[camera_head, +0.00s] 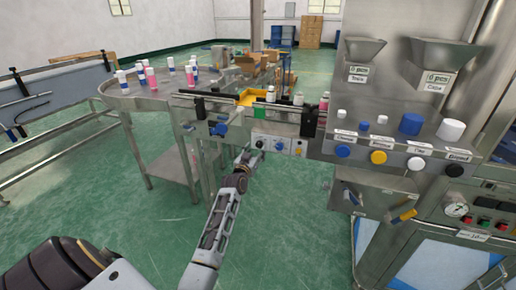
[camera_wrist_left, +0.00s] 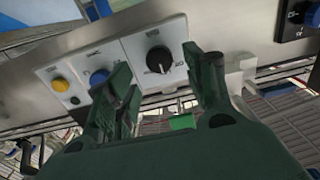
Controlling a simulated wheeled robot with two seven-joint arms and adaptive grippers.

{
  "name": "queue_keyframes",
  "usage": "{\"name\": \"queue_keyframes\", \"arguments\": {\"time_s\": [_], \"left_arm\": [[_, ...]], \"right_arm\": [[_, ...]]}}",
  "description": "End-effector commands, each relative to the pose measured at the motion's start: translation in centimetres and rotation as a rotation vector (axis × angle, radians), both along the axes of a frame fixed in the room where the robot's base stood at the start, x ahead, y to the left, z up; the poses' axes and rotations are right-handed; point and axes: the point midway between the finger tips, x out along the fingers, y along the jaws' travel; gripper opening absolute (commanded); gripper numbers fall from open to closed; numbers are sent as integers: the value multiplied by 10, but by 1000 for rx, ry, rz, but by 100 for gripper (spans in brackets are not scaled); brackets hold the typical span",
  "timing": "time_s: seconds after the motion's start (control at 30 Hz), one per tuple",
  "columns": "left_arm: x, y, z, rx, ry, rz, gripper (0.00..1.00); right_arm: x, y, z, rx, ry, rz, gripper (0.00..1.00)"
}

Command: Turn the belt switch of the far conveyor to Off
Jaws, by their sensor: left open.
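A control panel (camera_head: 272,144) is fixed to the front side of the conveyor (camera_head: 250,111) that carries bottles. It has a black rotary knob (camera_head: 259,143) at its left end and a blue knob (camera_head: 279,146) beside it. In the left wrist view the black knob (camera_wrist_left: 158,60) is on a white plate with marks too small to read; its setting is unclear. My left gripper (camera_head: 247,157) is just in front of the panel. In the left wrist view its open fingers (camera_wrist_left: 161,78) appear on either side of the black knob, with no contact visible. My right gripper is not in view.
A yellow button (camera_wrist_left: 61,84) is on the same panel. A round steel table (camera_head: 150,101) with bottles stands to the left. A steel machine with coloured buttons (camera_head: 378,157) stands to the right. Green floor (camera_head: 290,220) is clear between.

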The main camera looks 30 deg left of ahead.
Motion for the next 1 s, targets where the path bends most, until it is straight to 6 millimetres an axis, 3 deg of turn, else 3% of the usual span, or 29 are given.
{"name": "queue_keyframes", "arguments": {"time_s": [0.5,0.93,1.0], "left_arm": [[35,8,0,-1,0,0,53],[38,9,0,-1,0,0,53],[38,9,0,-1,0,0,45]], "right_arm": [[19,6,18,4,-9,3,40],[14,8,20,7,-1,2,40],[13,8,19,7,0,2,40]]}}
